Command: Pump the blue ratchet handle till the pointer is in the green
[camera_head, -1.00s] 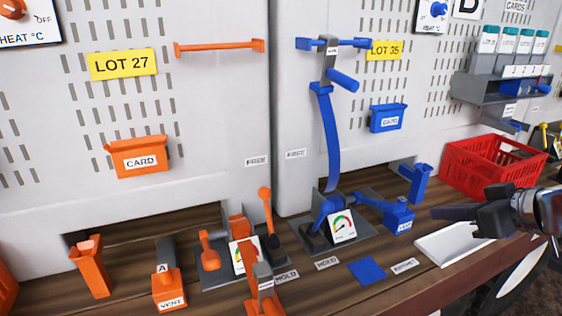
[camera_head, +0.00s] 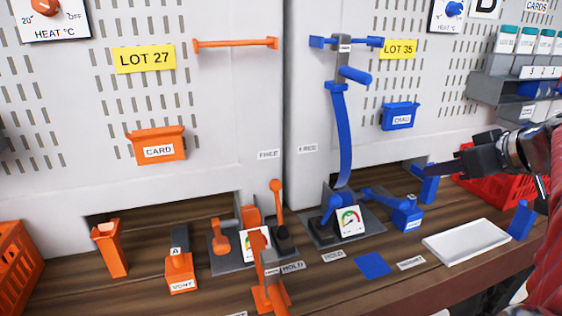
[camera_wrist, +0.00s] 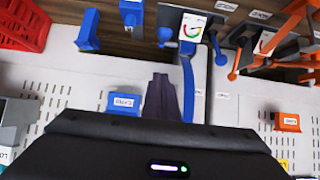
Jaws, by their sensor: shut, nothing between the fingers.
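The blue ratchet (camera_head: 330,208) sits on a dark base plate at the foot of a long blue strap (camera_head: 343,135). Its white gauge (camera_head: 350,220) has a coloured arc; the pointer is too small to read. In the wrist view, the gauge (camera_wrist: 192,27) shows at the top, and a blue lever with a ball end (camera_wrist: 231,75) reaches from beside it. The handle is hard to pick out in the head view. My gripper (camera_head: 432,168) is shut and empty, in the air right of the ratchet and apart from it. Its dark fingers (camera_wrist: 160,92) show in the wrist view.
A similar orange ratchet unit (camera_head: 250,240) stands to the left. The blue vent block (camera_head: 407,213) and a blue upright holder (camera_head: 426,188) lie between ratchet and gripper. A white tray (camera_head: 466,241) is at right, with a red crate (camera_head: 490,190) behind. The panel rises behind.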

